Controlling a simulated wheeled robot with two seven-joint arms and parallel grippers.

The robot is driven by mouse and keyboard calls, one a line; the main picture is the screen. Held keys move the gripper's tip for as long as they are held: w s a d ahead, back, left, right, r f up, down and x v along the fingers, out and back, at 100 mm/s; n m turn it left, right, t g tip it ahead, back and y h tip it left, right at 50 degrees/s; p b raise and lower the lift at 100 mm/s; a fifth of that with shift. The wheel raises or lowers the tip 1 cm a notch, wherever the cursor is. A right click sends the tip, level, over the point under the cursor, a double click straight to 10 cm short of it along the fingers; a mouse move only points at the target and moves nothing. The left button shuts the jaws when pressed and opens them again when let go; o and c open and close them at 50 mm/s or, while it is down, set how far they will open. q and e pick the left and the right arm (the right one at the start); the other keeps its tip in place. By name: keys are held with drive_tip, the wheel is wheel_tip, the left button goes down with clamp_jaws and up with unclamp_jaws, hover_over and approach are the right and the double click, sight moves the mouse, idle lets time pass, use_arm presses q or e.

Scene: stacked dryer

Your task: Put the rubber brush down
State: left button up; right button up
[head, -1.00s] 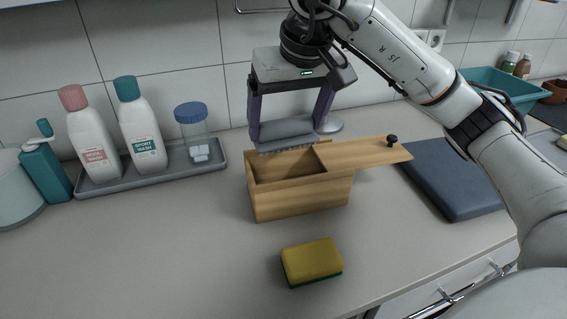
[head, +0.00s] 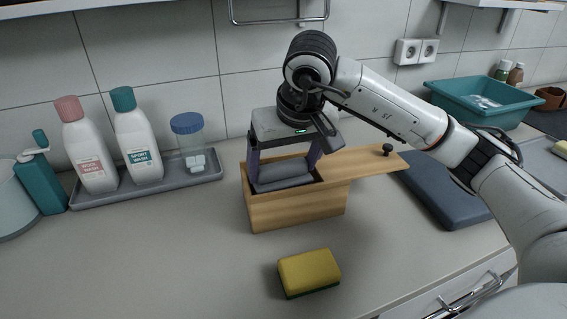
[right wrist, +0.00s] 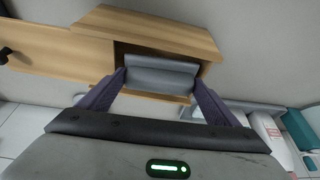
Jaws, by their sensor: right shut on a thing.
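The rubber brush (head: 283,184) is a grey block between the fingers of my right gripper (head: 284,172). The gripper is shut on it and holds it down inside the opening of the wooden box (head: 298,210). In the right wrist view the brush (right wrist: 161,73) lies across the box opening between the two purple fingertips (right wrist: 160,80). The brush's underside is hidden, so I cannot tell whether it touches the box floor. The box's sliding lid (head: 365,161), with a black knob, is pulled out to the right. My left gripper is not in view.
A yellow sponge (head: 309,272) lies in front of the box. A grey tray (head: 205,176) with bottles and a jar stands at left. A dark blue board (head: 440,192) lies at right, with a teal basin (head: 485,108) behind. The counter at front left is clear.

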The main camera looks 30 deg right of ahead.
drive_tip(key=shift+f, duration=0.35)
drive_tip(key=o, duration=0.7)
drive_tip(key=shift+o, duration=0.2)
drive_tip(key=shift+r, duration=0.15)
drive_tip(key=p+v, duration=0.2)
drive_tip(key=v, duration=1.1)
drive_tip(key=shift+w, duration=0.25)
